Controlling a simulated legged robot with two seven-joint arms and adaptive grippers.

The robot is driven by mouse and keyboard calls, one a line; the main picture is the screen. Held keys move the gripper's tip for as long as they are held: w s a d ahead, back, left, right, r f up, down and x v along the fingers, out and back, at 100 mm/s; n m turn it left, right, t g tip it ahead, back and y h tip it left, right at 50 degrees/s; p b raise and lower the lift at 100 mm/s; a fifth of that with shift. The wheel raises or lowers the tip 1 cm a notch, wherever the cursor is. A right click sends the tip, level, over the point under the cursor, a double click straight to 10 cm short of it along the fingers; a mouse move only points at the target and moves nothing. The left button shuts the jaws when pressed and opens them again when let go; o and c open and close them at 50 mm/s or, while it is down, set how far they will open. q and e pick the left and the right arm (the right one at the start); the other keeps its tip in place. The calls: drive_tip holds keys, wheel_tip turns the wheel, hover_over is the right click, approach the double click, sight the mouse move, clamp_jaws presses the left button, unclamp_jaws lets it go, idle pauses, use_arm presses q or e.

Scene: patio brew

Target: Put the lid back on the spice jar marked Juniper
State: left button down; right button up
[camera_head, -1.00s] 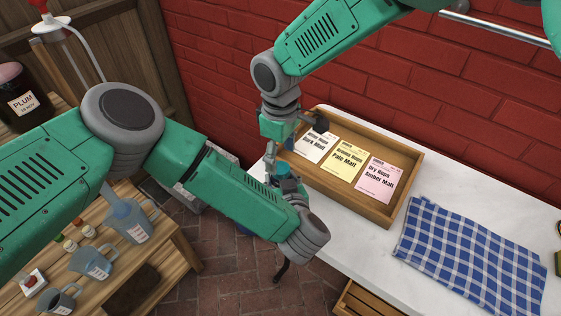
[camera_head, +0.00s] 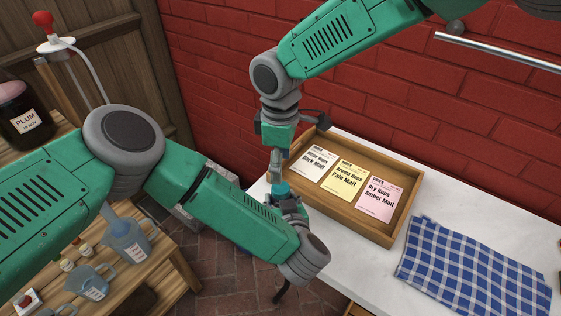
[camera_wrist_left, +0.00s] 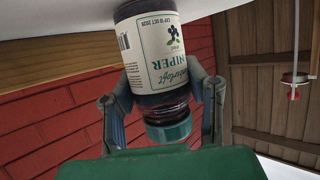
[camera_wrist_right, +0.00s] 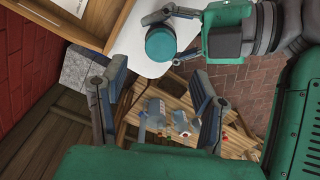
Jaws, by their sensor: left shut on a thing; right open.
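The Juniper jar (camera_wrist_left: 160,65) shows in the left wrist view, inverted in the picture, with a white label and dark contents. Its teal lid (camera_wrist_left: 168,131) is at the jar's mouth, with no clear gap visible. My left gripper (camera_head: 287,203) is shut on the jar; its fingers (camera_wrist_left: 164,98) lie on both sides near the neck. The lid (camera_wrist_right: 160,43) shows from above in the right wrist view, beside the left gripper's fingers. My right gripper (camera_head: 275,163) is open and empty, close above the lid. Its fingers (camera_wrist_right: 160,105) stand apart, clear of the lid.
A wooden tray (camera_head: 395,222) with several packet cards stands on the white worktop (camera_head: 345,262). A blue checked cloth (camera_head: 475,268) lies to its right. On the left, a wooden table holds jugs (camera_head: 128,243), small bottles and a Plum jar (camera_head: 25,115). A brick wall stands behind.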

sight(281, 186)
wheel_tip(281, 186, down, 8)
drive_tip(key=shift+r, duration=0.1)
idle(0.4)
drive_tip(key=c, duration=1.2)
drive_tip(key=o, duration=1.4)
drive_tip(key=shift+c, duration=0.2)
drive_tip(key=shift+r, duration=0.1)
